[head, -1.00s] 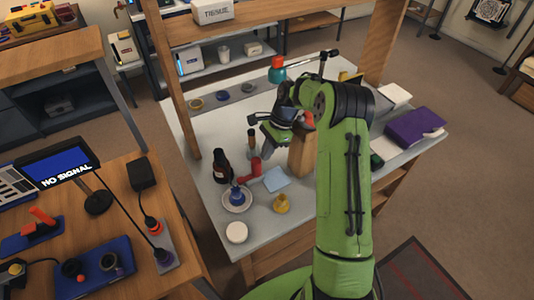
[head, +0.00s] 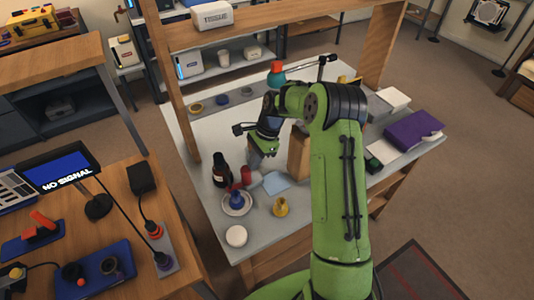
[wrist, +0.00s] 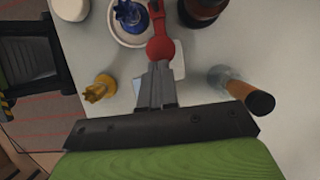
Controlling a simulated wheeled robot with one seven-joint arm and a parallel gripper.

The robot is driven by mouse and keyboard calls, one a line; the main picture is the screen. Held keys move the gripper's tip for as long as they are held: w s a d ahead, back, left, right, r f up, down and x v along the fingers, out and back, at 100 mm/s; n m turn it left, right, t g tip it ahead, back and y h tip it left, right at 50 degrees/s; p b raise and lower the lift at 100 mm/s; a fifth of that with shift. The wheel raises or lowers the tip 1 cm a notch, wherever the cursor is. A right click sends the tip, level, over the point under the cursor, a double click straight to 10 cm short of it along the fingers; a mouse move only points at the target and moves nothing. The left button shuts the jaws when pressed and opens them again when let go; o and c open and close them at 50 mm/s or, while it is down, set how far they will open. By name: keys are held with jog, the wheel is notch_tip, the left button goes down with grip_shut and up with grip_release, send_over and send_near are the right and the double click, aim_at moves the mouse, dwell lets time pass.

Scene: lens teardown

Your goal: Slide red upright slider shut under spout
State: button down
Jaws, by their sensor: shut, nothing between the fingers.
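A red upright piece (head: 246,175) stands on the table beside a dark bottle (head: 221,172). In the wrist view the red piece (wrist: 161,46) shows a rounded body with a narrower stem, just beyond my fingertips. My gripper (head: 263,153) is shut and empty, pointing down above the table to the right of the red piece. The wrist view shows its fingers (wrist: 156,75) together, in line with the red piece. I cannot tell whether they touch it. I cannot clearly make out a spout.
A blue piece (head: 237,197) on a white saucer (head: 234,211), a yellow piece (head: 281,207) and a white round lid (head: 236,236) stand in front. A wooden block (head: 298,153) is right of my gripper.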

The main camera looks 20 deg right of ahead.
jog(key=s+p+v, duration=0.1)
jog(key=p+v, duration=0.3)
jog(key=v, duration=1.2)
jog(key=s+a+r+n+h, duration=0.2)
jog(key=a+r+n, duration=0.1)
jog(key=a+r, duration=0.15)
jog(key=s+a+r+n+t+h, duration=0.25)
jog(key=s+r+n, duration=0.25)
jog(key=s+r, duration=0.3)
jog(key=s+f+n+t, duration=0.1)
jog(key=s+n, duration=0.3)
jog(key=s, duration=0.5)
jog(key=s+a+n+t, duration=0.1)
jog(key=s+n, duration=0.3)
jog(key=s, duration=0.6)
jog(key=shift+a+f+n+t, duration=0.3)
jog(key=shift+a+f+t, duration=0.05)
jog(key=shift+t, duration=0.5)
